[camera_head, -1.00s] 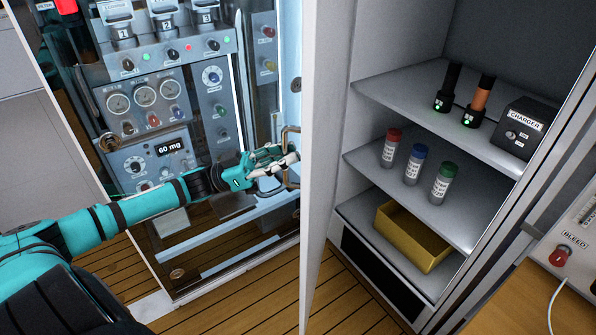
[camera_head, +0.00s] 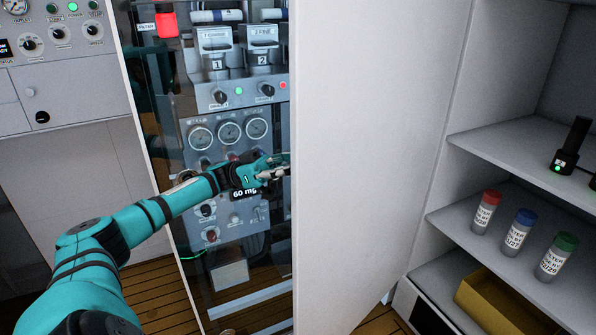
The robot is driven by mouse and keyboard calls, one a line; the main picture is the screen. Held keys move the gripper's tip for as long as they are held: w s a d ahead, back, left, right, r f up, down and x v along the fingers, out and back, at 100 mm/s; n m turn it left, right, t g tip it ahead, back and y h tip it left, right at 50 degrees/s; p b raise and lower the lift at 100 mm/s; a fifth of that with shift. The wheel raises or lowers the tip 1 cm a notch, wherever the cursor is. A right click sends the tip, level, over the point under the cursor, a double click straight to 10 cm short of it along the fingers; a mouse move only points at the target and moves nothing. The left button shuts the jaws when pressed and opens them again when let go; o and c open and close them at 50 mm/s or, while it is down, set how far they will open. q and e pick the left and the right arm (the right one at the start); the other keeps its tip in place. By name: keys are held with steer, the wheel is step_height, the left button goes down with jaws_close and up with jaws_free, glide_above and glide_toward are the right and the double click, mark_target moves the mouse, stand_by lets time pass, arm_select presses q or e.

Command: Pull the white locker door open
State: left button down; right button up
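The white locker door (camera_head: 365,150) stands swung open, a tall pale panel left of the locker interior. Its left edge is close to my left gripper (camera_head: 282,173). The gripper's fingertips reach that edge, and the handle is hidden behind the door or the fingers. I cannot tell whether the fingers are closed on the handle. The open locker shows a white shelf (camera_head: 500,140) and compartments to the right of the door. My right gripper is not in view.
Red-capped (camera_head: 486,212), blue-capped (camera_head: 518,232) and green-capped bottles (camera_head: 556,257) stand on the middle shelf. A yellow bin (camera_head: 505,305) sits below. A glass-fronted gauge panel (camera_head: 228,130) stands behind my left arm. A white cabinet (camera_head: 75,90) is at far left.

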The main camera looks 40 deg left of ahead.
mark_target(294, 118)
arm_select(q)
steer(key=shift+f, duration=0.2)
steer(key=c, duration=1.4)
jaws_free()
steer(key=shift+s+a+r, duration=0.1)
steer(key=shift+o, duration=0.2)
steer(key=shift+r, duration=0.2)
step_height(294, 118, up, 10)
steer(key=shift+f, duration=0.15)
